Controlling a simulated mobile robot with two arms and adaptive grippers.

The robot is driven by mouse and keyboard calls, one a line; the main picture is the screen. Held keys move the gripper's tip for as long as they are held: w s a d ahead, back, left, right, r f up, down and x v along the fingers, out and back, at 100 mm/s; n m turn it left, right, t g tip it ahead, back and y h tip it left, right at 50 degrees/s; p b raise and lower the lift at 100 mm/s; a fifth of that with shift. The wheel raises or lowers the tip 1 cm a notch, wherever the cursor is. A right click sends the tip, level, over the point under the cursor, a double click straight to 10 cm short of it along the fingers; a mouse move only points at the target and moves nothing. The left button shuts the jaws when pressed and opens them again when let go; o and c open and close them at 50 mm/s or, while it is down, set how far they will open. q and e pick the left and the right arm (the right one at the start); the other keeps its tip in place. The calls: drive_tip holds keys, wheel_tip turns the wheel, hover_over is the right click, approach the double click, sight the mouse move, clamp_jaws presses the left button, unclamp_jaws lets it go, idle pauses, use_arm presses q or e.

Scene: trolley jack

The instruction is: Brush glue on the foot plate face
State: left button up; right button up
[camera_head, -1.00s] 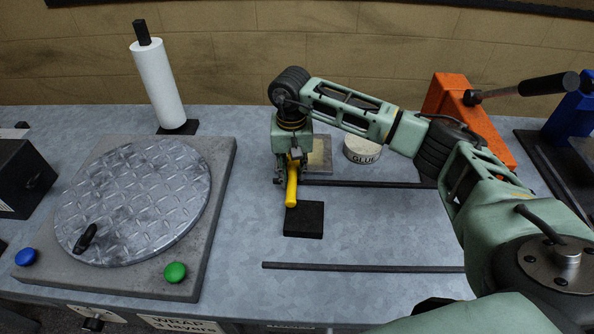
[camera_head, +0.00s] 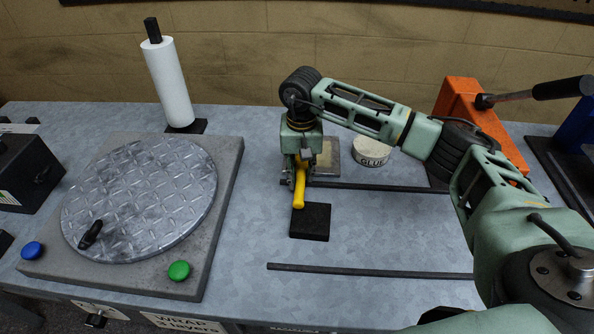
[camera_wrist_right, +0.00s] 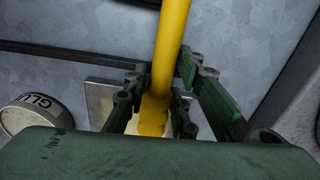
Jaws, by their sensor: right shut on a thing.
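My right gripper (camera_head: 300,172) is shut on a yellow-handled brush (camera_head: 300,195), pointing down at the bench. In the right wrist view the yellow handle (camera_wrist_right: 168,45) runs between the green fingers (camera_wrist_right: 165,95). The bristles are hidden there, so I cannot tell whether they touch anything. A square metal plate (camera_head: 329,157), likely the foot plate, lies just behind and right of the gripper, partly covered by it. Its edge shows in the wrist view (camera_wrist_right: 98,95). The white glue tin (camera_head: 373,152) stands right of the plate. My left gripper is not in view.
A black square pad (camera_head: 310,222) lies in front of the gripper. Two dark rods (camera_head: 370,271) lie on the bench. A round tread-plate turntable (camera_head: 140,200) and white roll (camera_head: 170,85) are at left; an orange press (camera_head: 462,105) is at back right.

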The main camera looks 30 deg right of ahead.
sight(324, 183)
drive_tip(key=shift+s+d, duration=0.55)
drive_tip(key=shift+d, duration=0.4)
drive_tip(key=shift+s+d, duration=0.5)
drive_tip(key=shift+d, duration=0.5)
drive_tip(key=shift+s+d, duration=0.15)
drive_tip(key=shift+s+d, duration=0.25)
drive_tip(key=shift+d, duration=0.2)
drive_tip(key=shift+a+b, duration=0.1)
drive_tip(key=shift+b, duration=0.2)
drive_tip(key=shift+a+r, duration=0.1)
drive_tip(key=shift+a, duration=0.6)
